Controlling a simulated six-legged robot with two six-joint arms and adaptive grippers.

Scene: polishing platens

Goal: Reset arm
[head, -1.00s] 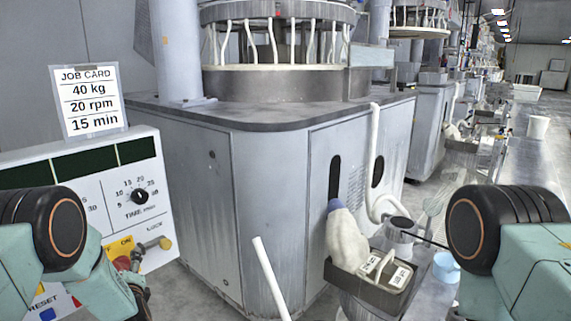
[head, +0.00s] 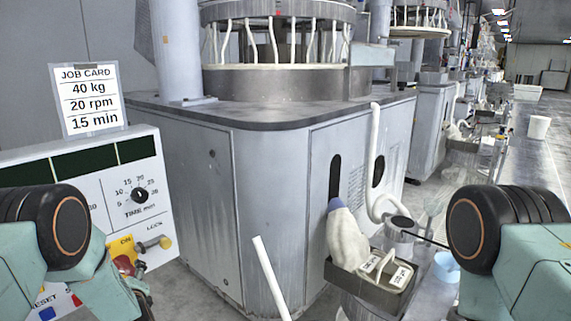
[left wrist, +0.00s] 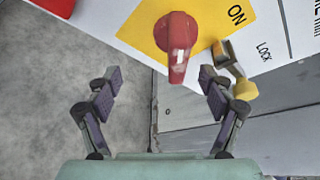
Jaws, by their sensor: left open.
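The control panel (head: 110,190) stands at the left in the head view. Its red rotary switch (head: 122,264) on a yellow ON plate is partly covered by my left arm. In the left wrist view the red switch (left wrist: 178,42) points down toward the gap of my left gripper (left wrist: 160,78). That gripper is open, its fingers apart and empty, with the switch just beyond the gap. A lock lever with a yellow end (left wrist: 243,88) is beside its right finger. My right arm shows at the right edge of the head view; its gripper is out of view.
A job card (head: 88,100) reading 40 kg, 20 rpm, 15 min stands above the panel. The grey polishing machine (head: 250,190) fills the middle. A tray (head: 345,278) with labelled items and a white bottle (head: 345,240) are in front of it. A blue cup (head: 447,267) is near my right arm.

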